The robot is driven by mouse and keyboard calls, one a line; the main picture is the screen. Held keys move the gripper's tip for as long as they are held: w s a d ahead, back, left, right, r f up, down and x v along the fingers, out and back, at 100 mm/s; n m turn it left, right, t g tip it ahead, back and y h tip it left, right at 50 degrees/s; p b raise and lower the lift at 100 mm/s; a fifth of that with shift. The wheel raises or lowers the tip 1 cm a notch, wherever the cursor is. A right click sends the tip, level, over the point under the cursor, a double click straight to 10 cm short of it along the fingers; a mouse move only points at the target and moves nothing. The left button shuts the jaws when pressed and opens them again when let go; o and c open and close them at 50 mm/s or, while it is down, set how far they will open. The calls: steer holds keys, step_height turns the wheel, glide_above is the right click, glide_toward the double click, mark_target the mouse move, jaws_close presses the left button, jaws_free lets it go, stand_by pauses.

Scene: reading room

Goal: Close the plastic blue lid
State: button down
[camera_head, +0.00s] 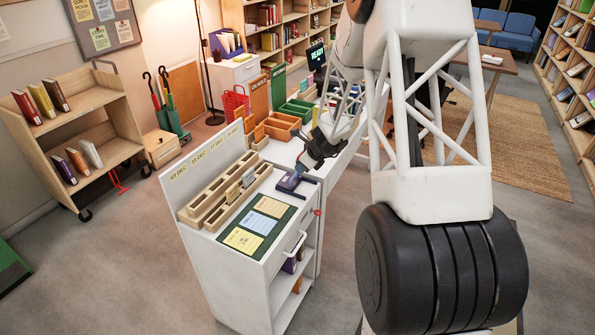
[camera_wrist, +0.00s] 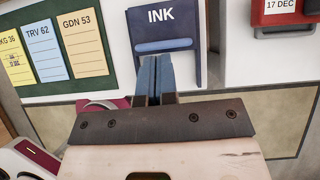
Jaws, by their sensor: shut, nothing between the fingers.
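The dark blue lid (camera_wrist: 187,27) is marked INK and has a lighter blue strip near its front edge. In the head view the ink pad (camera_head: 288,184) sits at the right end of the white counter top. The lid appears to lie flat, but I cannot tell if it is fully closed. My gripper (camera_wrist: 158,57) is shut and empty, with its blue-grey fingertips at the lid's front part, just below the strip. In the head view my gripper (camera_head: 301,168) is right at the pad. I cannot tell whether the tips touch the lid.
A green mat (camera_wrist: 99,51) with several labelled cards lies left of the pad. A wooden slotted rack (camera_head: 222,200) stands behind the mat. A red date stamp (camera_wrist: 285,12) is to the right of the lid in the wrist view. The cabinet has a white handle (camera_head: 293,246) on its front.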

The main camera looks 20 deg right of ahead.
steer(key=v, duration=1)
steer(key=shift+r, duration=0.2)
steer(key=shift+s+d, duration=0.1)
steer(key=shift+s, duration=0.05)
steer(key=s+a+r+n+g, duration=0.1)
steer(key=s+a+r+n, duration=0.35)
steer(key=s, duration=0.25)
steer(key=s+a+r+n+h, duration=0.1)
steer(key=s+a+r+n, duration=0.25)
steer(key=s+r, duration=0.3)
steer(key=s+a+r+n+g, duration=0.1)
steer(key=s+a+r+n, duration=0.35)
steer(key=s, duration=0.25)
steer(key=s+a+r+n+h, duration=0.1)
steer(key=s+r+n+h, duration=0.1)
steer(key=s+n, duration=0.5)
steer(key=s+a+r+n+h, duration=0.1)
steer(key=s+n, duration=0.6)
steer(key=s, duration=1.1)
steer(key=shift+s+r+h, duration=0.35)
steer(key=shift+r+h, duration=0.05)
steer(key=shift+h, duration=0.2)
